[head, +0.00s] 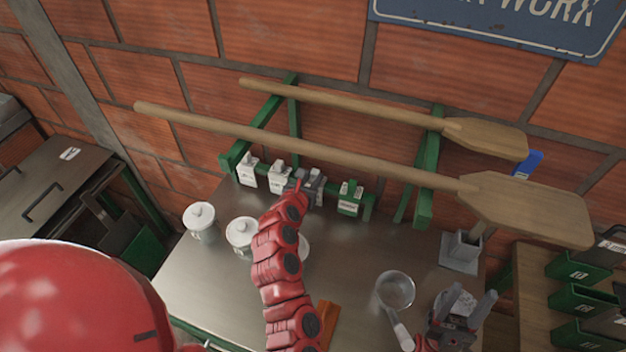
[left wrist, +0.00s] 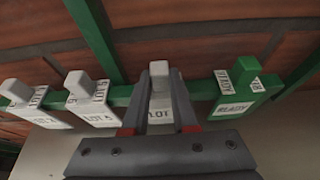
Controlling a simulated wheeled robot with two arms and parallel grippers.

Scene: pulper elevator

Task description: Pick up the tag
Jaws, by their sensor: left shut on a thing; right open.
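A row of tags hangs on a green rail against the brick wall. My left gripper (head: 307,184) is at this rail, shut on the white lot tag (left wrist: 160,113), with a finger on each side of its top knob. In the head view the gripper mostly hides this tag. Two more white tags, one (head: 248,170) and another (head: 280,177), hang to its left. A green tag (head: 349,198), marked READY in the left wrist view (left wrist: 240,97), hangs to its right. My right gripper (head: 465,300) is open at the lower right, over the table.
Two long wooden paddles, an upper one (head: 490,138) and a lower one (head: 530,208), rest on green brackets above the table (head: 205,285). Lidded white jars (head: 200,220) stand at left. A round pan (head: 395,289) lies near my right gripper. Green bins (head: 580,300) are at far right.

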